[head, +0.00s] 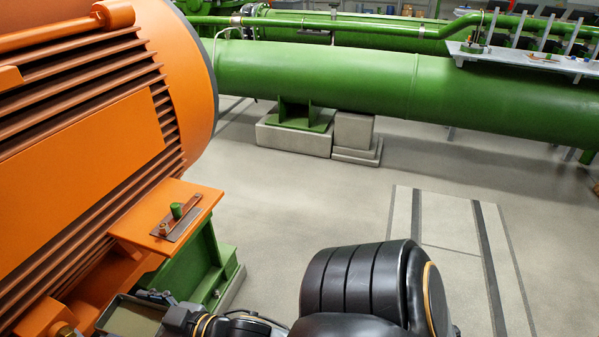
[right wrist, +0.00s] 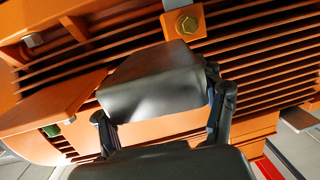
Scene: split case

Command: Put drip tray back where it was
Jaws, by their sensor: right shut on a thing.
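The drip tray (head: 130,318) is a shallow metal tray at the lower left of the head view, beside the orange machine. In the right wrist view it is a shiny grey piece (right wrist: 150,80) in front of orange fins. My right gripper (head: 165,308) is shut on it; one dark finger is at each side of the tray in the wrist view (right wrist: 157,95). The tray is close to the machine, but I cannot tell whether it touches anything below. Its underside is hidden. My left gripper is not in view.
The orange finned machine (head: 80,130) fills the left. Its orange ledge (head: 190,193) carries a small plate (head: 180,225) with a green knob (head: 176,210). A green pipe (head: 400,85) crosses behind. The grey floor (head: 300,210) is clear.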

